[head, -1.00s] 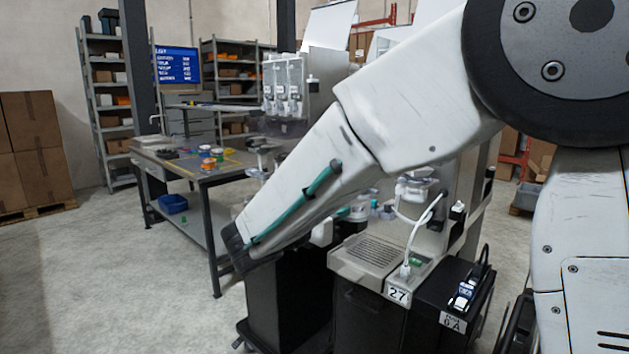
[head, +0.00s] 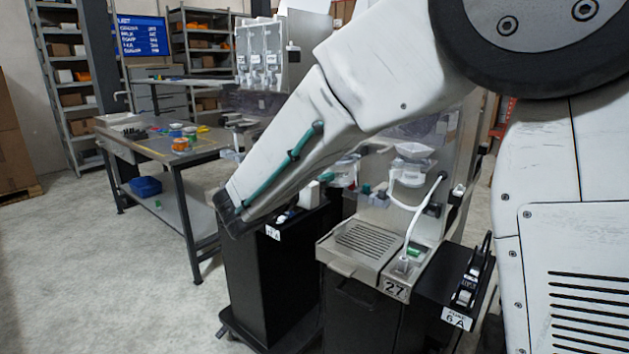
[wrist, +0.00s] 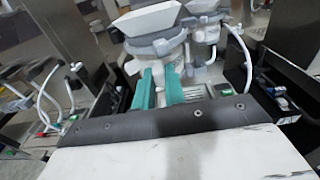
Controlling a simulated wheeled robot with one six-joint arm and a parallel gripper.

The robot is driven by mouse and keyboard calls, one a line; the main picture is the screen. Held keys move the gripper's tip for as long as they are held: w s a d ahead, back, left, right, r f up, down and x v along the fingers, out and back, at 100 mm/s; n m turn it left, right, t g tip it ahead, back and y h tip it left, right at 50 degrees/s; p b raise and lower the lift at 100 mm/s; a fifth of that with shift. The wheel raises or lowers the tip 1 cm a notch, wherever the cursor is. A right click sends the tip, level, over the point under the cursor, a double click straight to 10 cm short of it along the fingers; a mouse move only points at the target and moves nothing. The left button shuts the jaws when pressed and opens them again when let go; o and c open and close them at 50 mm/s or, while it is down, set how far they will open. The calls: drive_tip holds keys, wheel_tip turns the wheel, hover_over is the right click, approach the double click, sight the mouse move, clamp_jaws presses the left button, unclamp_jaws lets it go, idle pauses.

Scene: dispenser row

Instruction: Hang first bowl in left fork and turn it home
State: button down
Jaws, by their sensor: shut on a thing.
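In the wrist view my gripper (wrist: 160,78) shows as two teal fingers reaching up to a pale bowl (wrist: 150,20) with a grey collar under it. The fingers are shut on this bowl at its grey lower part. A second pale bowl part (wrist: 202,8) shows just right of it. The fork is not clearly seen; the bowl and fingers hide the holder. I cannot tell whether the bowl touches it or how it is turned. In the head view my forearm hides the gripper. A clear-white bowl (head: 414,153) sits on the dispenser at the right.
The dispenser labelled 27 has a slatted drip tray (head: 365,240) and a white hose (head: 420,215). A black box marked 6A (head: 455,300) stands to its right, and a black cabinet (head: 270,280) to its left. A workbench (head: 165,150) stands at left, with open floor before it.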

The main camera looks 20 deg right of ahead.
sight(337, 171)
drive_tip(key=shift+x, duration=2.95)
drive_tip(key=shift+s+r, duration=0.1)
drive_tip(key=shift+s, duration=0.05)
drive_tip(key=shift+x, duration=1.9)
drive_tip(key=shift+d+r, duration=0.15)
drive_tip(key=shift+x, duration=1.4)
drive_tip(key=shift+w+d, duration=0.1)
drive_tip(key=shift+w, duration=0.15)
drive_tip(key=shift+x, duration=1.25)
drive_tip(key=shift+d+r, duration=0.1)
drive_tip(key=shift+r, duration=0.05)
